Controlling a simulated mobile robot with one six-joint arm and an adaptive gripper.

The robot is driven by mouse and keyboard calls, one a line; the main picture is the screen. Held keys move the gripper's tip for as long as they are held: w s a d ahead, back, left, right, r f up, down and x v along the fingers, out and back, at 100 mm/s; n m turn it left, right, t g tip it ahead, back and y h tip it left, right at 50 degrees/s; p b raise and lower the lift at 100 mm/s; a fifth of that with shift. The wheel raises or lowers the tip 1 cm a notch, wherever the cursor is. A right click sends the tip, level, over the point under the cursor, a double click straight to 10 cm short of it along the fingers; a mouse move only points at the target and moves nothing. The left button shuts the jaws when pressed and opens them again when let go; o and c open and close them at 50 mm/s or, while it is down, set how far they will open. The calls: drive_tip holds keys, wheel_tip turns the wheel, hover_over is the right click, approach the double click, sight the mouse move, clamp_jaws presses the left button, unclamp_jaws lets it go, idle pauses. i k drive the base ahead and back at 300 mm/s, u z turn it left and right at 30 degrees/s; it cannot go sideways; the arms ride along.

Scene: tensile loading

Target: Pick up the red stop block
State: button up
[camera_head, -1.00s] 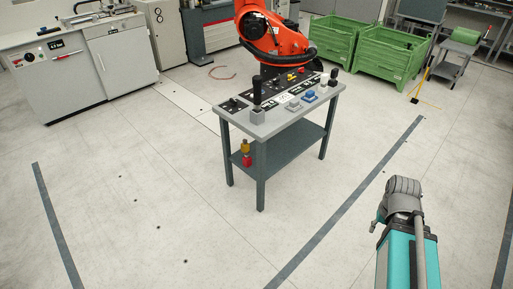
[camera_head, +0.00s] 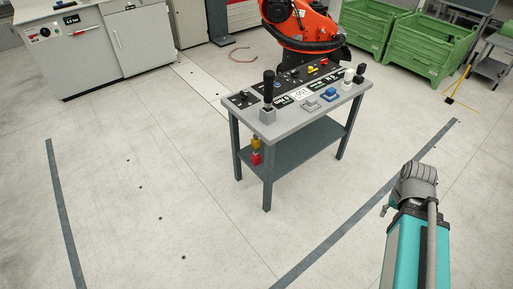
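A small red block (camera_head: 325,62) sits toward the back of the grey table top (camera_head: 286,124), beside a yellow piece (camera_head: 312,69). Another red block (camera_head: 256,159) hangs or is mounted by the table's left side below the top, with a yellow part (camera_head: 255,143) above it. I cannot tell which red one is the stop block. My arm, teal and grey, shows at the lower right, apart from the table. My gripper is not visible.
On the table stand a black upright handle (camera_head: 268,91), a blue piece (camera_head: 329,94) and a grey piece (camera_head: 311,104). An orange robot arm (camera_head: 298,20) is behind it. Green crates (camera_head: 430,50) stand at the back right. The floor in front is clear.

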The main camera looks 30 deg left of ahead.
sight(255, 158)
drive_tip(key=u, duration=1.1)
